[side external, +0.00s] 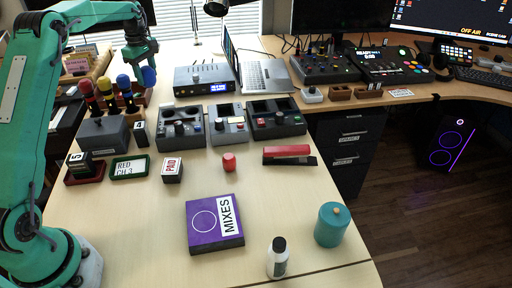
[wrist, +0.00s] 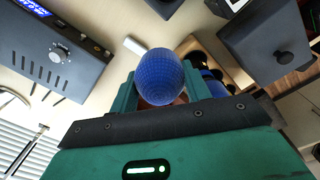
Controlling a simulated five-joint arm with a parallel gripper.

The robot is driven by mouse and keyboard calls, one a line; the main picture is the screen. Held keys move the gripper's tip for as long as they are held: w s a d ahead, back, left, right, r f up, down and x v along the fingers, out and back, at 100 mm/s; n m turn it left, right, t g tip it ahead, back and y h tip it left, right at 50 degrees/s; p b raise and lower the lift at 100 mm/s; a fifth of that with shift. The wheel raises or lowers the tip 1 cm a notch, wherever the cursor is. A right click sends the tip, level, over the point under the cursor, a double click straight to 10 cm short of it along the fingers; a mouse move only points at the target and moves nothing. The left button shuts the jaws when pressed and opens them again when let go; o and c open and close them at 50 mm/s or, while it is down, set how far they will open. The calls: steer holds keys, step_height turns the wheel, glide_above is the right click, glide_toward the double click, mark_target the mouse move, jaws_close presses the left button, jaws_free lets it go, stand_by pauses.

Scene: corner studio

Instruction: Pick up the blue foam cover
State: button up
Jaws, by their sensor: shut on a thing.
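The blue foam cover (wrist: 152,75) is a rounded blue ball between my gripper's fingers in the wrist view. My gripper (wrist: 160,88) is shut on it, with one finger on each side. In the side external view the held blue cover (side external: 149,76) shows just below my gripper (side external: 146,66), at the upper left, above the table and beside the microphone rack. Whether a microphone is under the held cover is hidden.
Microphones with red (side external: 87,89), yellow (side external: 104,85) and blue (side external: 123,83) covers stand in a wooden rack just left of my gripper. A dark blue audio unit (side external: 203,80) and an open laptop (side external: 262,76) are to the right. The table's front middle holds a purple MIXES box (side external: 204,236).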

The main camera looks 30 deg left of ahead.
mark_target(145, 66)
steer(key=shift+r, duration=2.45)
steer(key=shift+d, duration=0.1)
